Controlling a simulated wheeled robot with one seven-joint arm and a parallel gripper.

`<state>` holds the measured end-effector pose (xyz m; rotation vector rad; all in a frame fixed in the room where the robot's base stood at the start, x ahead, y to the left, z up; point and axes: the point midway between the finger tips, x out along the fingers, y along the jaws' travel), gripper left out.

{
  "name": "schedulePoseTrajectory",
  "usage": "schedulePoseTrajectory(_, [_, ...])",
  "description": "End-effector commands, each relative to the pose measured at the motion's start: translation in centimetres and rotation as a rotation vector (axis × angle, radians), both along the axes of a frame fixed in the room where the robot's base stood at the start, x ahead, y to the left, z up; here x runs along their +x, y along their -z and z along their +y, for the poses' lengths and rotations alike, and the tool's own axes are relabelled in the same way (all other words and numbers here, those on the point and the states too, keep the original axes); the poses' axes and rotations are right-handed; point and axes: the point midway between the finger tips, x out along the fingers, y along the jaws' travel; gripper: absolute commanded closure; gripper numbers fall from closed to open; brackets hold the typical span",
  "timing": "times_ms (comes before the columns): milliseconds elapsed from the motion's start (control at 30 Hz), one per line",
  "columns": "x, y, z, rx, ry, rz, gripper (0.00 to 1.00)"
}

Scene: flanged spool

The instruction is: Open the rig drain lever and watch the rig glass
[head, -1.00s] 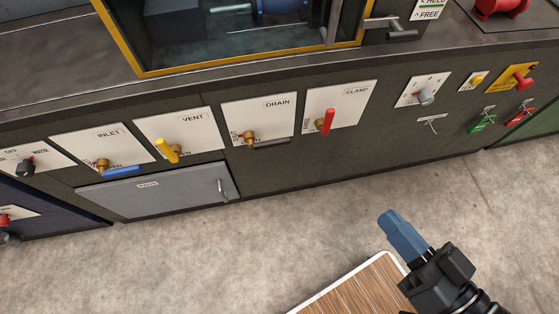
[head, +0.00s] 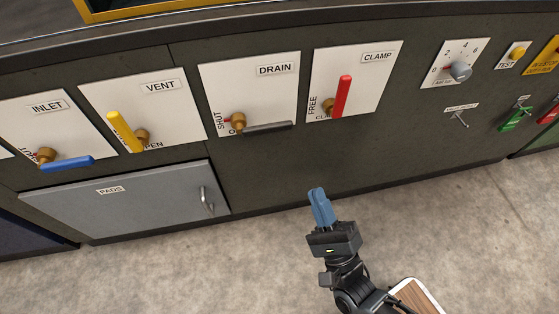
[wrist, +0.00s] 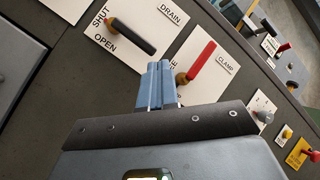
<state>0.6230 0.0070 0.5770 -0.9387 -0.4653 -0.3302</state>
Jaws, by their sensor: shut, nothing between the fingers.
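The drain lever (head: 268,128) has a dark handle on a brass hub, on a white plate marked DRAIN. The handle points right, roughly level, with SHUT left of the hub and OPEN below it, partly covered. A small red mark shows at the hub's left, by SHUT. In the wrist view the drain lever (wrist: 137,40) lies beyond and left of the fingertips. My gripper (head: 317,191) is shut and empty, below and right of the lever, apart from it. It also shows in the wrist view (wrist: 158,66). I cannot make out a rig glass.
The red CLAMP lever (head: 341,95) stands upright just right of DRAIN. The yellow VENT lever (head: 124,130) and blue INLET lever (head: 68,164) are left. A PADS door (head: 120,200) with a projecting handle is below. A yellow-framed window (head: 130,12) is mostly cut off above.

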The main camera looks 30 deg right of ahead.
Motion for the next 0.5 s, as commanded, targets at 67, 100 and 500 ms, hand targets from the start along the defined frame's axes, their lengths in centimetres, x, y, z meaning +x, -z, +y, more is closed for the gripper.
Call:
schedulePoseTrajectory(67, [1.7,3.0,0.4,0.116,-0.050,-0.056,1.00])
schedulePoseTrajectory(100, [2.4,3.9,0.6,0.175,-0.078,-0.085,1.00])
schedulePoseTrajectory(500, [7.6,9.6,2.5,0.618,-0.323,-0.325,1.00])
